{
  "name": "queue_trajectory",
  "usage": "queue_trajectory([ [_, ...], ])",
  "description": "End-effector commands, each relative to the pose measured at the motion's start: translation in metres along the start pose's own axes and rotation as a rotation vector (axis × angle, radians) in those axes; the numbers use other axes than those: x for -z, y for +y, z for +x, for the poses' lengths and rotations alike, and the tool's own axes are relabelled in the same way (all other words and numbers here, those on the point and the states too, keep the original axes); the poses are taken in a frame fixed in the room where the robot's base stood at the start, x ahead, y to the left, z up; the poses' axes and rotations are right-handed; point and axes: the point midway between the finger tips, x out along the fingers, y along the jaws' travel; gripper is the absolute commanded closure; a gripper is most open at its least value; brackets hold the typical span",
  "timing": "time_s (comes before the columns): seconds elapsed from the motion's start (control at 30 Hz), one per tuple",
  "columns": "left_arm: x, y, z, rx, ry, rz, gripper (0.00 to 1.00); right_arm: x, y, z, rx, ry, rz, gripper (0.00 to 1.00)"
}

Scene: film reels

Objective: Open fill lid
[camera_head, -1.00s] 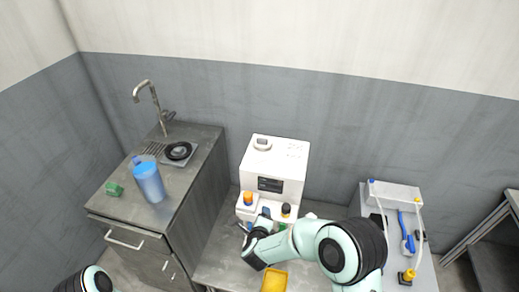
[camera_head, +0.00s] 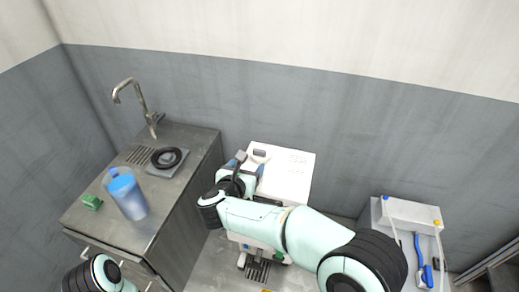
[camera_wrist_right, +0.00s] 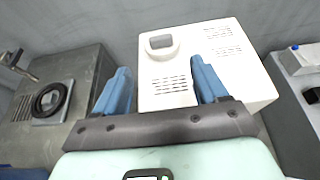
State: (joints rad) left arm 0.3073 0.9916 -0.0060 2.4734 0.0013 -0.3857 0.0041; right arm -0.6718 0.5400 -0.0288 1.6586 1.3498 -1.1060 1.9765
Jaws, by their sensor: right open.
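The white machine (camera_head: 290,175) stands against the back wall. On its top is a small grey fill lid (camera_head: 259,153), lying flat with a pale rim around it. In the right wrist view the lid (camera_wrist_right: 160,42) shows ahead of the fingers, near the machine's back left. My right gripper (camera_head: 250,164) is over the machine's left top part, its blue fingers spread and empty. In the wrist view the right gripper (camera_wrist_right: 160,66) has one finger on each side of the lid's line, apart from it. My left gripper is out of the picture; only part of its arm shows.
A metal sink counter (camera_head: 185,200) at left holds a blue pitcher (camera_head: 128,196), a green sponge (camera_head: 92,202) and a black round item (camera_head: 167,158). A grey side table at right carries a white tank (camera_head: 411,214) and a blue tool (camera_head: 427,276).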

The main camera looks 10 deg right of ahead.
Motion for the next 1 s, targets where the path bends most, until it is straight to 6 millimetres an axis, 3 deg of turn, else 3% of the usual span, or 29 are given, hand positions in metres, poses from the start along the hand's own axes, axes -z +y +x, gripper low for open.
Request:
queue_trajectory([
  [0.3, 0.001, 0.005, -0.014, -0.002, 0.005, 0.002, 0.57, -0.001, -0.002, 0.068, 0.006, 0.001, -0.002, 0.28],
  [0.5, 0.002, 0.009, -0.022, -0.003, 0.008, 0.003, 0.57, -0.001, -0.001, 0.101, 0.003, 0.000, -0.003, 0.28],
  [0.7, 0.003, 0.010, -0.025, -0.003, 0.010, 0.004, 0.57, 0.000, -0.001, 0.117, 0.001, 0.000, -0.002, 0.28],
  [1.0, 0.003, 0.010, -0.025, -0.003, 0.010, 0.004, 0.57, 0.000, -0.001, 0.119, 0.001, 0.000, -0.003, 0.28],
])
